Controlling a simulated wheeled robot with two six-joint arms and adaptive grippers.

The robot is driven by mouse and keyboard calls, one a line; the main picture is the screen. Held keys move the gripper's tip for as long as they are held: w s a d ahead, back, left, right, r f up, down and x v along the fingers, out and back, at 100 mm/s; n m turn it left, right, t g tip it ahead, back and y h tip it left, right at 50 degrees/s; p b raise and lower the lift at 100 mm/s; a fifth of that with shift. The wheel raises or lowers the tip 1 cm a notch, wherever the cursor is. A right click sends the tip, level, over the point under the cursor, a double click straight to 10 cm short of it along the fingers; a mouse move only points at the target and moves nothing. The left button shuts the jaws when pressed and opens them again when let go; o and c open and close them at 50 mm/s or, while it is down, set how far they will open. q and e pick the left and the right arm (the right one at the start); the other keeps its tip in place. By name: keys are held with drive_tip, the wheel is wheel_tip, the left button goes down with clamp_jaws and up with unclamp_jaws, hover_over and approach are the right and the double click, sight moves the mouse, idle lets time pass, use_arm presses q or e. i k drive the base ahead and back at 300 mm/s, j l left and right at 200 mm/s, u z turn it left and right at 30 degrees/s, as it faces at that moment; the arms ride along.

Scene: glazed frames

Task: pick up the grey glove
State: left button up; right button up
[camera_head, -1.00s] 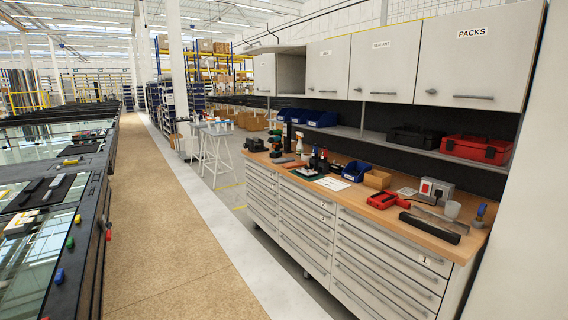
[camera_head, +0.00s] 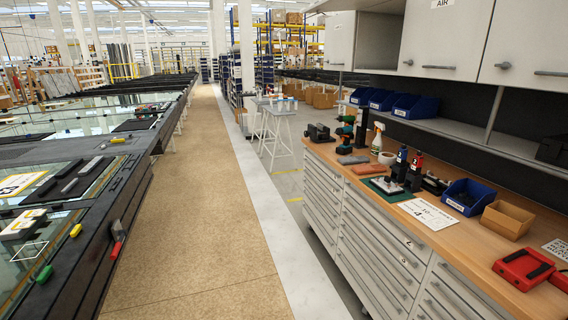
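A small flat grey item (camera_head: 353,160) lies on the far part of the wooden workbench top (camera_head: 450,232). It is too small to tell whether it is the grey glove. A flat orange-brown item (camera_head: 370,169) lies just in front of it, and a drill (camera_head: 345,136) stands behind it. Neither of my grippers shows in the head view.
The drawer cabinet (camera_head: 370,232) under the bench top borders the walkway on the right. A long glass-topped table (camera_head: 110,215) borders it on the left. The brown walkway (camera_head: 210,200) between them is clear. Blue bins (camera_head: 413,106) sit on the shelf.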

sight(349, 159)
drive_tip(key=i+j+u, duration=0.15)
drive_tip(key=i+j, duration=0.15)
drive_tip(key=i, duration=1.25)
drive_tip(key=i+j+u, duration=0.2)
drive_tip(key=i, duration=1.3)
drive_tip(key=i+z, duration=1)
drive_tip(key=i+j+z, duration=0.3)
drive_tip(key=z, duration=0.2)
drive_tip(key=i+j+z, duration=0.3)
drive_tip(key=j+z, duration=0.15)
drive_tip(key=i+j+z, duration=0.3)
drive_tip(key=j+z, duration=0.2)
